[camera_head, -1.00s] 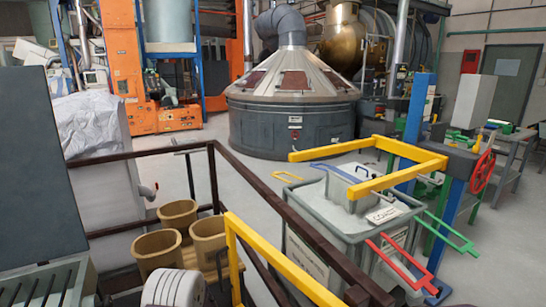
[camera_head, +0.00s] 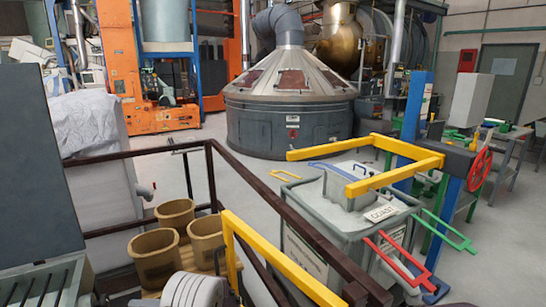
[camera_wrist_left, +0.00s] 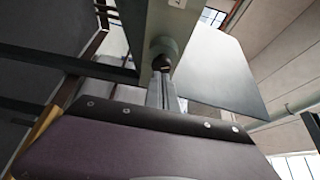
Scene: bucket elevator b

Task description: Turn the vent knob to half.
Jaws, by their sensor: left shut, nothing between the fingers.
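In the left wrist view, a grey-green post or housing (camera_wrist_left: 160,22) comes down from the top. A small dark round fitting (camera_wrist_left: 162,64) sits at its lower end; it may be the vent knob, but no mark or pointer on it can be read. My left gripper (camera_wrist_left: 163,72) is shut, its grey fingers pointing at this fitting. The tips are at or just short of it; contact cannot be told. In the head view no vent knob can be made out, and the left fingertips are hidden. My right gripper is not in view.
Dark railings (camera_head: 287,215) and a yellow bar (camera_head: 280,262) cross the front. Several tan buckets (camera_head: 155,255) stand at lower left beside a dark cabinet (camera_head: 35,170). A grey bin (camera_head: 330,225) with coloured handles stands right of centre. Open floor lies beyond the railing.

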